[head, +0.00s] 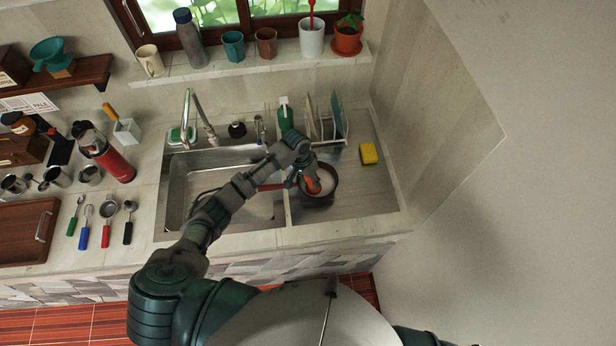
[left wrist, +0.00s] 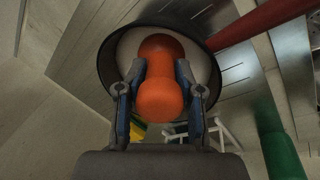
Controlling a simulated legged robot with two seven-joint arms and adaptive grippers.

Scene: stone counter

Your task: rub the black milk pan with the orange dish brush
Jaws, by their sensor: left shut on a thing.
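The milk pan (head: 327,183) stands on the ribbed drainboard right of the sink basin. It has a dark wall, a pale inside and a red handle (head: 270,187) pointing left; the handle also shows in the left wrist view (left wrist: 272,22). My left gripper (head: 308,183) is over the pan, shut on the orange dish brush (left wrist: 160,92). The brush's rounded orange body sits between both fingers and reaches over the pan's opening. Its lower end is hidden, so I cannot tell whether it touches the pan's inside. My right gripper is not in view.
A yellow sponge (head: 369,153) lies right of the pan. Behind stand a dish rack (head: 327,125) with plates and a green bottle (head: 285,115). The faucet (head: 188,118) rises behind the sink basin (head: 178,190). The drainboard's front right is clear.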

